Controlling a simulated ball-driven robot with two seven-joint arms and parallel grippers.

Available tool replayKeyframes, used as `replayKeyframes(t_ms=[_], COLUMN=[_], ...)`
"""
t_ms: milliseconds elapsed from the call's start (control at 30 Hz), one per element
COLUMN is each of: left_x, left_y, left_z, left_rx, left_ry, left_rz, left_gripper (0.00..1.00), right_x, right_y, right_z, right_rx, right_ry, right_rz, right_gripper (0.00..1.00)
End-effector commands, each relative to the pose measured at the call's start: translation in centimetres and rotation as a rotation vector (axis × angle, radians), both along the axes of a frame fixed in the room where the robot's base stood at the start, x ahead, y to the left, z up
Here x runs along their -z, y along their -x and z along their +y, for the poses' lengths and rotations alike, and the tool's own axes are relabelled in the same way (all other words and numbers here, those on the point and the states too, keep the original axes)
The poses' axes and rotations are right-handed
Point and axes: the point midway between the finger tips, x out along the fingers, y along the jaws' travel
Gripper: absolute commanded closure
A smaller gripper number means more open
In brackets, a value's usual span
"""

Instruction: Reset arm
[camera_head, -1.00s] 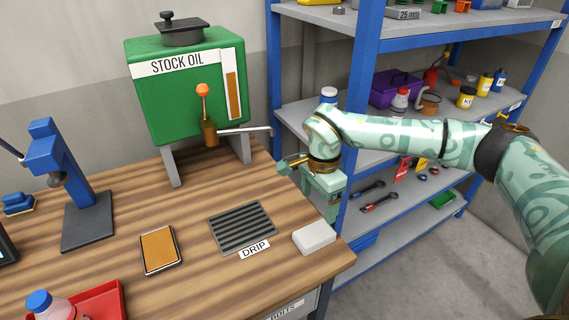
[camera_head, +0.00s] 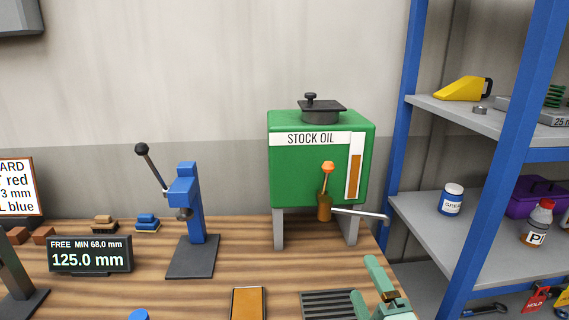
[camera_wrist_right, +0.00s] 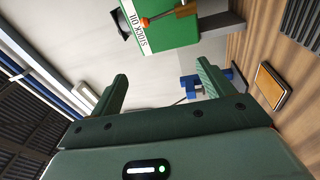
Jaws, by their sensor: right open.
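My right gripper (camera_head: 372,290) shows at the bottom of the head view, in front of the stock oil tank's right leg and beside the drip grate. In the right wrist view its two fingers (camera_wrist_right: 163,92) stand wide apart with nothing between them. The rest of my right arm is out of the head view. My left gripper is not in view.
The green stock oil tank (camera_head: 300,170) stands on the wooden bench (camera_head: 215,290). The drip grate (camera_head: 328,306) lies in front of it. A blue lever press (camera_head: 186,190) and a display (camera_head: 90,260) stand left. A blue-framed shelf (camera_head: 500,170) stands right.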

Motion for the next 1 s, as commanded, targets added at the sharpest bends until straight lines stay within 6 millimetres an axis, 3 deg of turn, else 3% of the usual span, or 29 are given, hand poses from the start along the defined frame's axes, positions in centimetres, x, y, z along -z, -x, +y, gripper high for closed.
replayKeyframes(t_ms=[33,100,200,400,533,567,767,867,1000], left_x=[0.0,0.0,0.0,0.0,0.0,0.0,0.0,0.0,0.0], left_y=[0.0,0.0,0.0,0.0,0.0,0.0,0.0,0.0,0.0], left_z=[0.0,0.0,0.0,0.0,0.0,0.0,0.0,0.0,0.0], left_rx=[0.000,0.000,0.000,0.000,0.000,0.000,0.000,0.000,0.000], left_ry=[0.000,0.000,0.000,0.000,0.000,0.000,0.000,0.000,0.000], left_rz=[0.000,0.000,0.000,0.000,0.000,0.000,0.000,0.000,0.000], left_gripper=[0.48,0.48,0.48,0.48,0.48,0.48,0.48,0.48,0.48], right_x=[2.7,6.3,10.3,15.6,17.8,18.3,27.2,32.1,39.8], right_y=[1.0,2.9,6.0,12.9,17.5,18.7,17.7,18.3,20.5], right_z=[-2.8,-6.3,-9.6,-13.8,-15.6,-16.0,-14.0,-13.0,-11.7], right_rx=[0.111,0.253,0.411,0.653,0.789,0.819,0.773,0.760,0.751], right_ry=[-0.100,-0.210,-0.314,-0.433,-0.476,-0.484,-0.521,-0.550,-0.609], right_rz=[0.138,0.307,0.494,0.767,0.915,0.948,1.055,1.118,1.222], right_gripper=[0.20,0.20,0.20,0.20,0.20,0.20,0.20,0.20,0.20])
